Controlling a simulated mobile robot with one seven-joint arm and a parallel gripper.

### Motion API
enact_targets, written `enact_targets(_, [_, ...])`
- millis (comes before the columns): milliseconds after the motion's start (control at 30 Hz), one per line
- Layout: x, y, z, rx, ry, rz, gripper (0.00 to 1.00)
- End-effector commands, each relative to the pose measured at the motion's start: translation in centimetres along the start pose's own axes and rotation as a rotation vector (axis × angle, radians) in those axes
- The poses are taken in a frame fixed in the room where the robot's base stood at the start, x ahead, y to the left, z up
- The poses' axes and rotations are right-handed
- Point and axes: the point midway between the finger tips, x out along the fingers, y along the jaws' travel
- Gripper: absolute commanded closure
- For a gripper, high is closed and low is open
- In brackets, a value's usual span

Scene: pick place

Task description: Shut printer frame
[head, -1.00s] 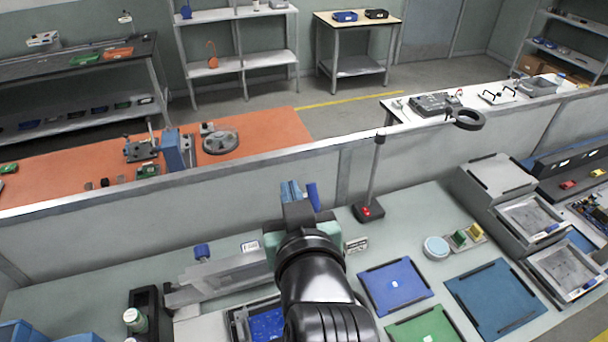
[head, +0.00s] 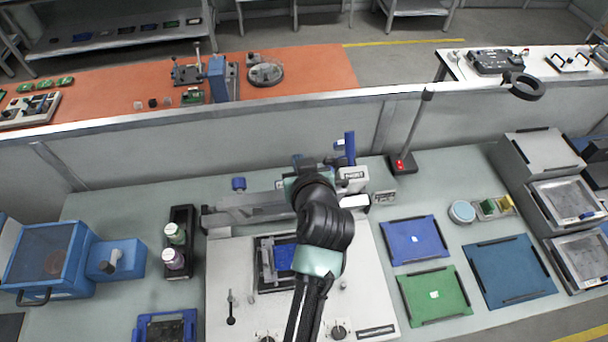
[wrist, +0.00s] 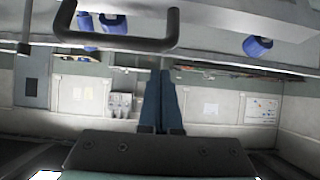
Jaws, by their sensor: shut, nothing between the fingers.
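The printer stands on the bench with a white base (head: 225,275) and a dark-edged bed holding a blue board (head: 284,257). Its grey frame (head: 250,208) is raised at the rear of the base, seen nearly edge-on and partly hidden by my arm. In the wrist view a dark bar handle (wrist: 115,43) crosses the upper left, with blue knobs (wrist: 257,46) beyond it. My gripper (wrist: 163,73) is shut and empty, its fingers just below the right end of the handle in that view. I cannot tell whether they touch it. In the head view my arm mostly hides the gripper (head: 298,160).
Bottles in a black holder (head: 176,240) and a blue machine (head: 50,255) stand left of the printer. Blue (head: 414,241) and green (head: 434,296) mats lie right. A lamp stand (head: 402,163) rises behind right. A low partition (head: 250,125) runs behind the bench.

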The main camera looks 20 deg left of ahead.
Motion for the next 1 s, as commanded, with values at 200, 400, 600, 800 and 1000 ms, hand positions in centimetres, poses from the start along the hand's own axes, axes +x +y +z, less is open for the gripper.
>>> enact_targets(200, [-2.1, 0.1, 2.1, 0.0, -0.005, 0.001, 1.0])
enact_targets(400, [-2.6, 0.1, 2.9, 0.0, -0.002, 0.001, 1.0])
enact_targets(600, [-2.7, 0.1, 3.0, 0.0, -0.001, 0.001, 1.0])
enact_targets(800, [-2.6, 0.1, 3.1, 0.0, 0.0, 0.001, 1.0])
enact_targets(1000, [-2.5, 0.1, 3.5, 0.0, 0.015, 0.003, 1.0])
